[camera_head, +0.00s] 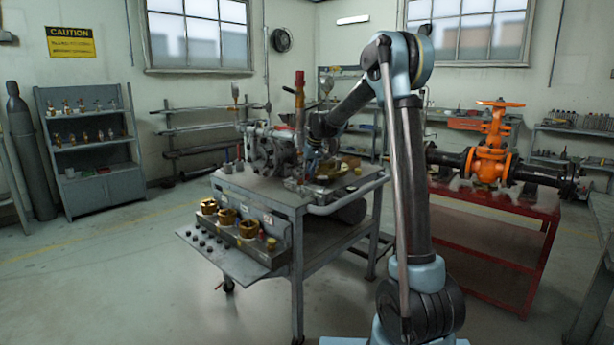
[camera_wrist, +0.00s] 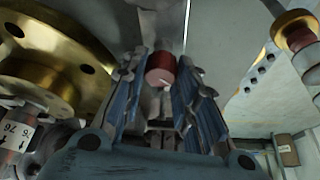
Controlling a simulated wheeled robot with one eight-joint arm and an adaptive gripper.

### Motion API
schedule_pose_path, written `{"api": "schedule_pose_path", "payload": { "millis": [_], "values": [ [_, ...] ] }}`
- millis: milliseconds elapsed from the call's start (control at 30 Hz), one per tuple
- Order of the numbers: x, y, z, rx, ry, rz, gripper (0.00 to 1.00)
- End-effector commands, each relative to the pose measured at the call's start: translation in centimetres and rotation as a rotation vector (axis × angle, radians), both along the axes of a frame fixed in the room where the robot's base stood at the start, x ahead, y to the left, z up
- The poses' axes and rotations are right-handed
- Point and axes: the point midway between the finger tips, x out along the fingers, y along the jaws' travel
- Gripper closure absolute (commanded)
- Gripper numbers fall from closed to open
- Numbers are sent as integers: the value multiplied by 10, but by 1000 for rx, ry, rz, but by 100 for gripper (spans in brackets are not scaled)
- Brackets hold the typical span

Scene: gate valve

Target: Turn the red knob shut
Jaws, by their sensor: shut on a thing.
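The red knob (camera_wrist: 161,70) is a short red cylinder with a pale mark on its end, seen in the wrist view between the blue fingers of my gripper (camera_wrist: 163,80). The fingers stand on both sides of it, and my gripper is shut on it. In the head view my gripper (camera_head: 313,157) is over the grey workbench (camera_head: 262,186), among the fittings at its back. The knob itself cannot be made out there, hidden by my arm and the fittings. How far the knob is turned cannot be told.
A large brass flange (camera_wrist: 55,55) is close on the left in the wrist view, and a red and brass fitting (camera_wrist: 298,40) is at the right. An orange gate valve (camera_head: 490,150) stands on a red table (camera_head: 495,240). The floor at front left is clear.

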Motion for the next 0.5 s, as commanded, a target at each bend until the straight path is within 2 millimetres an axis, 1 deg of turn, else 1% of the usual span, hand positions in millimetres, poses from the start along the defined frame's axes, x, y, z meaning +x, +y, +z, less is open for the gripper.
{"api": "schedule_pose_path", "payload": {
  "millis": [200,500],
  "values": [
    [-1,1,0,0,1,-108,96],
    [-1,1,0,0,1,-172,96]
  ]
}}
